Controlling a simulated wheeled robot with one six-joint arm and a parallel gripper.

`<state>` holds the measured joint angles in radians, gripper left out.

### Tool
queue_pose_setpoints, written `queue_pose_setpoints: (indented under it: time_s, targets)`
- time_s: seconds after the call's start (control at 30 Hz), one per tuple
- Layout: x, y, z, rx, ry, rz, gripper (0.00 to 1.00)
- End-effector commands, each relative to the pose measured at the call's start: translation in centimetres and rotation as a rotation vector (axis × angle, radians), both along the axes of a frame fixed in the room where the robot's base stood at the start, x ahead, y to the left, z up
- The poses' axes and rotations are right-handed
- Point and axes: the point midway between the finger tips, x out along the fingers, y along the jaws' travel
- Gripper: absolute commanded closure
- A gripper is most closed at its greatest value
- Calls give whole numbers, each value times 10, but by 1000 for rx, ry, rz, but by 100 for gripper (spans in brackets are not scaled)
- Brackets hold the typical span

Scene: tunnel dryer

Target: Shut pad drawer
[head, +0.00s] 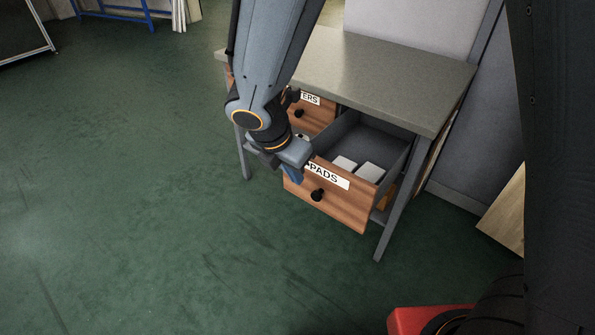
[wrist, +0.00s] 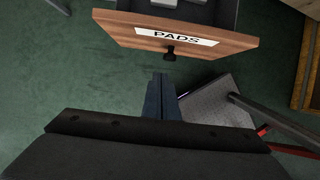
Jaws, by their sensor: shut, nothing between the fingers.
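The pad drawer (head: 335,203) has a wooden front with a white "PADS" label and a round black knob (head: 317,195). It stands pulled out of the grey-topped bench, with white pads (head: 369,172) inside. In the wrist view the drawer front (wrist: 222,45) is at the top, its knob (wrist: 169,53) pointing toward me. My gripper (head: 292,174) is shut and empty, in front of the drawer front near its left end in the head view. In the wrist view my gripper's blue fingers (wrist: 160,84) are together below the knob, with a gap between.
The bench top (head: 390,75) overhangs the drawers. A second drawer (head: 312,117), its label ending in "ERS", is left of the pad drawer and partly hidden by my arm. A bench leg (head: 392,215) stands to the right. The green floor (head: 130,200) is clear in front and left.

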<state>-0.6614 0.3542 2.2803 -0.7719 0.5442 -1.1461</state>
Motion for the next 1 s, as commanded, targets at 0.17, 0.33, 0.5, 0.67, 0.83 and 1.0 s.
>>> queue_pose_setpoints:
  time_s: [0.17,0.33,0.5,0.67,0.83,1.0]
  targets:
    - [11,-9,-37,-1,4,-2,100]
    - [20,-17,-67,0,3,-3,100]
    - [40,-32,-63,2,0,-8,100]
    - [49,-39,-64,3,-1,-6,100]
    - [52,-41,-64,2,0,-4,100]
    - [52,-41,-64,2,0,-4,100]
